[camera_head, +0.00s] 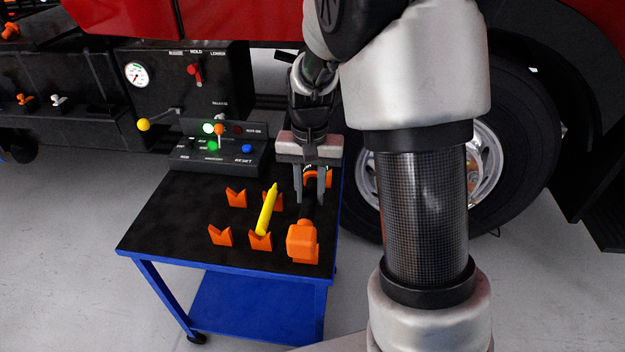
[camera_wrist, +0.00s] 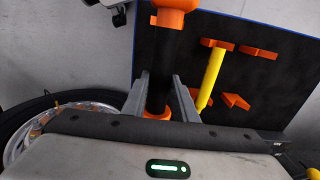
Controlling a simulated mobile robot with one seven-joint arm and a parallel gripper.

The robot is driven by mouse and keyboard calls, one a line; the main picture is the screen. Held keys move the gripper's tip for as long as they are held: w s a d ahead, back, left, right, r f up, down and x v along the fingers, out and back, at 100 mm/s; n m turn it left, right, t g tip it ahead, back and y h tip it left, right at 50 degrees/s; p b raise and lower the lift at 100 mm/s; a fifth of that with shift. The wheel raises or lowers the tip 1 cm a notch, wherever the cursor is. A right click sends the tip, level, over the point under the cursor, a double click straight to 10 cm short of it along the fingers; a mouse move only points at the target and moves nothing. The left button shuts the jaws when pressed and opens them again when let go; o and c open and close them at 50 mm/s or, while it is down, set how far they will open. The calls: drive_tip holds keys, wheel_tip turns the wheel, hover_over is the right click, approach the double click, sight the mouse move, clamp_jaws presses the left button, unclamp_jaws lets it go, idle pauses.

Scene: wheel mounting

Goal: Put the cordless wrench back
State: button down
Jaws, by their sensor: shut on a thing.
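The cordless wrench (camera_head: 302,241) is orange and black and is at the right side of the table top, its orange block end toward the front edge. My gripper (camera_head: 310,196) is shut on its black middle, one finger on each side. In the wrist view the black shaft of the wrench (camera_wrist: 165,60) runs between the two fingers (camera_wrist: 160,97), with orange parts at both ends. I cannot tell whether the wrench rests on the table or is slightly above it.
The black-topped blue table (camera_head: 180,220) carries a yellow marker-like rod (camera_head: 267,210) lying in orange V-shaped holders, just left of the wrench. Another pair of holders (camera_head: 220,236) is empty. A control box (camera_head: 215,150) stands at the back. A truck wheel (camera_head: 485,165) is at the right.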

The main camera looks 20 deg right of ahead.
drive_tip(key=shift+f+b, duration=0.6)
drive_tip(key=shift+f, duration=2.55)
drive_tip(key=c, duration=1.4)
unclamp_jaws()
drive_tip(key=shift+f, duration=0.1)
